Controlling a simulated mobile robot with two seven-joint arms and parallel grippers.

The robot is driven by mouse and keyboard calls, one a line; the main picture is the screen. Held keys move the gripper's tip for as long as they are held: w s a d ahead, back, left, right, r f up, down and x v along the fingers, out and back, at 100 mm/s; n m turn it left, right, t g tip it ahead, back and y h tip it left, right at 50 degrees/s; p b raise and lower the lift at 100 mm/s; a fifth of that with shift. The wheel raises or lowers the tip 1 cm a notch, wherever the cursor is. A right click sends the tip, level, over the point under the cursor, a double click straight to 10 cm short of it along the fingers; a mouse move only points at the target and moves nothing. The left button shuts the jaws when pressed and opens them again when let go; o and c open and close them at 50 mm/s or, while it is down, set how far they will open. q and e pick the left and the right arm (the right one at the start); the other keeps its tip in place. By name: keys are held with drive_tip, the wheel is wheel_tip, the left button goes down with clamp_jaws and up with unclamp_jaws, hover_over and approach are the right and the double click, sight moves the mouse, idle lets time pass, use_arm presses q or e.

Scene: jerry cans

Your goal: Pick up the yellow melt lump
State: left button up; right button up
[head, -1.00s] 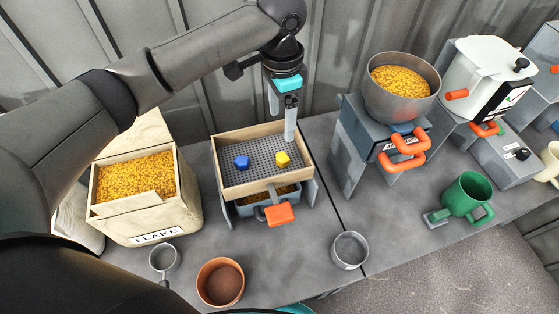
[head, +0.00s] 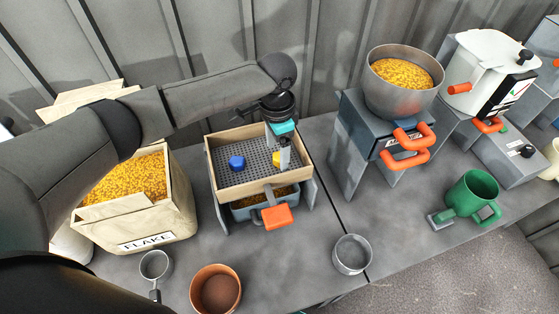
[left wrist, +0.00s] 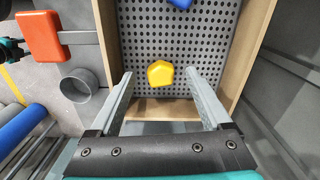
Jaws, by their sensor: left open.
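The yellow melt lump (left wrist: 160,73) lies on the perforated floor of a wooden-framed sieve tray (head: 243,188). In the head view the lump (head: 276,159) is partly hidden by a finger of my left gripper (head: 281,160). In the left wrist view my left gripper (left wrist: 163,88) is open, with one finger on each side of the lump and a gap to each. I cannot tell how far above the tray floor the fingertips are. A blue lump (head: 237,163) lies left of the yellow one in the tray. My right gripper is not in view.
The tray's wooden walls stand close around the lump. Below it is a bin with an orange handle (head: 277,217). A flake box (head: 146,222) stands left, and a metal bowl (head: 396,99) on a stand is right. Cups (head: 352,254) stand on the bench in front.

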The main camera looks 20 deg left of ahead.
use_arm(q)
wheel_tip(320, 180, down, 2)
drive_tip(key=shift+f, duration=0.25)
clamp_jaws()
idle(0.6)
